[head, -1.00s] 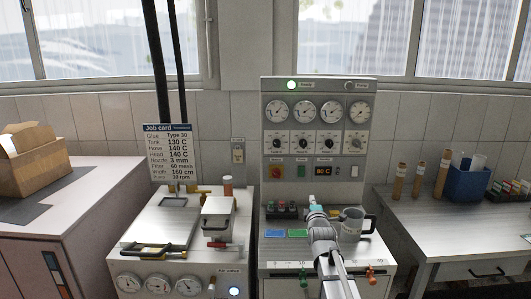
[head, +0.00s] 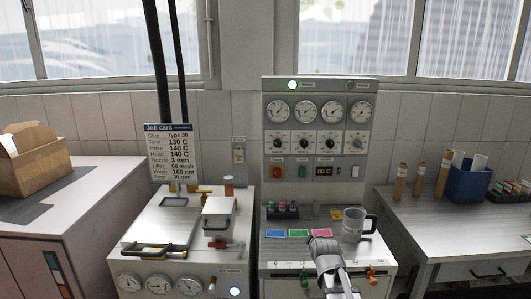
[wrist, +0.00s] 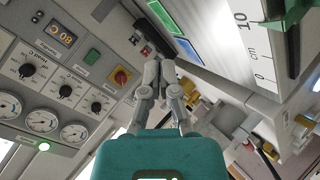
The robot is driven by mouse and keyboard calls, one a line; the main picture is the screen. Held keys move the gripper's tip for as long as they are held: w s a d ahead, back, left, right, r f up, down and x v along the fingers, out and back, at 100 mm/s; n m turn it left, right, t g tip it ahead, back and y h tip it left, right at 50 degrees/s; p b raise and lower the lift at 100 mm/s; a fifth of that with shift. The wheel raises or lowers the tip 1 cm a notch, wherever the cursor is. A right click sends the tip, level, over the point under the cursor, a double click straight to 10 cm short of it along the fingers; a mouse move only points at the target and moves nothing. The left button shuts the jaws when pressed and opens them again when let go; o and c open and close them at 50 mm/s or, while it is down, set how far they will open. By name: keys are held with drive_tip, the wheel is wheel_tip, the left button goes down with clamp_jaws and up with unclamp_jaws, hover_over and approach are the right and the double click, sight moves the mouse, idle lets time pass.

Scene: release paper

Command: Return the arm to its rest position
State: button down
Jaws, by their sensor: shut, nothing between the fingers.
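My arm (head: 335,275) reaches up from the bottom of the head view, in front of the control cabinet. In the head view its wrist end hides the fingers. In the wrist view my gripper (wrist: 159,62) has its grey fingers together, with nothing seen between them. The control panel (wrist: 75,75) shows tilted behind it at the left, with dials, knobs and a red switch. A green card (wrist: 166,17) and a blue card (wrist: 188,50) lie beyond the fingertips.
A grey mug (head: 352,226) stands just right of my arm on the cabinet top. Blue, green and pink cards (head: 299,233) lie left of it. A glue machine with a lidded tank (head: 218,217) stands left. A bench (head: 445,220) with a blue bin (head: 469,183) is right.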

drive_tip(key=s+f+m+g, duration=0.4)
drive_tip(key=s+m+g, duration=0.1)
drive_tip(key=s, duration=0.7)
drive_tip(key=s+f+m+g, duration=0.5)
drive_tip(key=s+g, duration=0.1)
drive_tip(key=s, duration=0.7)
drive_tip(key=shift+m+g, duration=0.3)
drive_tip(key=shift+m, duration=0.1)
drive_tip(key=shift+w, duration=0.1)
